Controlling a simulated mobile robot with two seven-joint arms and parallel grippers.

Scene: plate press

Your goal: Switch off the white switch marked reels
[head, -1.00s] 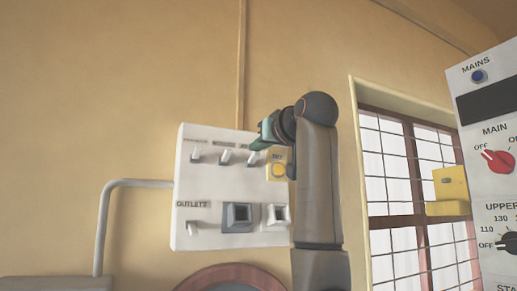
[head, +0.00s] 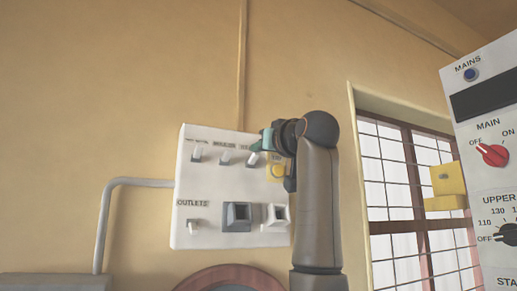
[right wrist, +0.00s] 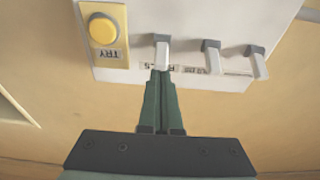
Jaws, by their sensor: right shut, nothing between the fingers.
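A white switch panel (head: 215,185) is on the wall, with a row of three toggle switches along its top. The rightmost switch (head: 253,159), beside the yellow button plate, sits under a small label that I can only partly read. It also shows in the right wrist view (right wrist: 162,52), upside down. My right gripper (head: 267,140) is shut and empty, its green fingertips (right wrist: 163,74) right at that switch's lever tip and covering part of its label. I cannot tell whether they touch. The left gripper is not in view.
A yellow plate marked TRY with a round button (right wrist: 102,30) is beside the switch. Two more toggles (right wrist: 211,56) are on its other side. Lower on the panel are sockets (head: 237,217) and another switch (head: 193,226). A control cabinet (head: 490,110) stands at the right.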

